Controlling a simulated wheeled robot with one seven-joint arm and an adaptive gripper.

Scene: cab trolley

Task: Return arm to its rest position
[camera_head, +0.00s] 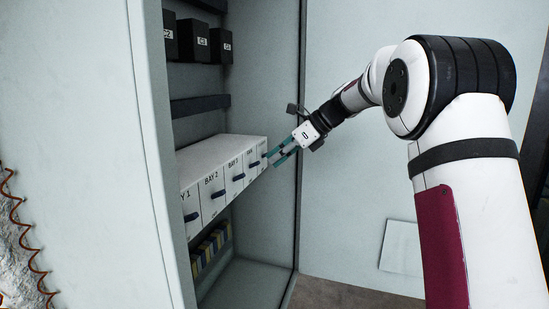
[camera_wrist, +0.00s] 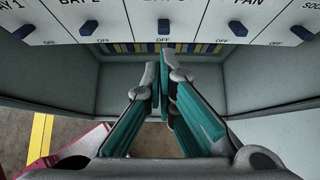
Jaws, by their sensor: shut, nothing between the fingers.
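My gripper (camera_head: 279,157) is stretched out in front of the open cabinet, near the right end of a white switch unit (camera_head: 222,149). Its teal fingers are shut with nothing between them; they also show in the wrist view (camera_wrist: 165,85). The arm bends down and left from the elbow at the right of the head view. In the wrist view, the row of blue switch handles (camera_wrist: 162,28) lies beyond the fingertips. The fingers look apart from the handles.
The cabinet side wall (camera_head: 160,150) stands left of the unit. Black boxes (camera_head: 196,42) hang on an upper rail. A row of coloured blocks (camera_head: 209,249) sits below the unit. A coiled brown cable (camera_head: 22,235) is at far left. A pale panel (camera_head: 402,248) is on the right wall.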

